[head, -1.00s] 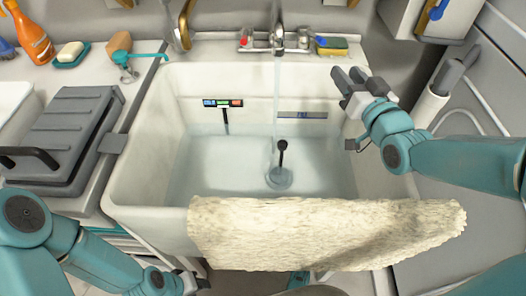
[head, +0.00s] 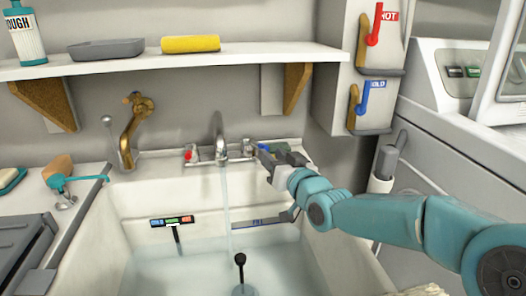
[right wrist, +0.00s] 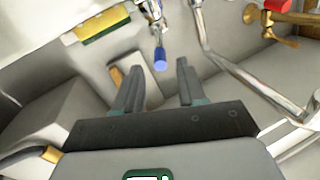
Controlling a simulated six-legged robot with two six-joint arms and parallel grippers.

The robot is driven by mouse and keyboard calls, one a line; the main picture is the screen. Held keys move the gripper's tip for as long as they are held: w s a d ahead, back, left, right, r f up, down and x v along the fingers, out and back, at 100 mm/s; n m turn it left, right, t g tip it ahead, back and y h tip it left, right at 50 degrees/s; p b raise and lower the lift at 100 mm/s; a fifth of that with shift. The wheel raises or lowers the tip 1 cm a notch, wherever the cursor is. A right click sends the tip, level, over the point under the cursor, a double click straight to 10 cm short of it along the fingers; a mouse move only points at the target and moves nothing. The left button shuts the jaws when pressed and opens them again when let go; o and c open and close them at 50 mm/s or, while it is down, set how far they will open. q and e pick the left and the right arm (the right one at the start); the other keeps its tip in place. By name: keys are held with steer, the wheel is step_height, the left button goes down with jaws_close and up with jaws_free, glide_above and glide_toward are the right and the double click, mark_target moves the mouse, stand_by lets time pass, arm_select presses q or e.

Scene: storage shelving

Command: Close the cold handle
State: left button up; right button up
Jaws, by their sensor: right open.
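The faucet (head: 219,132) stands at the back of the sink, with water running from its spout. The blue-tipped cold handle is at its right, partly covered by my right gripper in the head view. In the right wrist view, the blue tip of the cold handle (right wrist: 161,61) lies between and just beyond the open fingertips of my right gripper (right wrist: 157,70); I cannot tell whether they touch it. In the head view, my right gripper (head: 264,156) reaches the faucet's right side. The red-tipped hot handle (head: 188,155) is at the left. My left gripper is out of view.
The white sink (head: 85,246) holds water. A shelf (head: 170,60) hangs above the faucet. A wall box at right carries a blue lever marked COLD (head: 363,97) and a red HOT lever (head: 376,27).

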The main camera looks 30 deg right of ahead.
mark_target(255, 144)
steer(key=w, duration=0.5)
steer(key=shift+w+d, duration=0.1)
steer(key=shift+w, duration=0.25)
jaws_close()
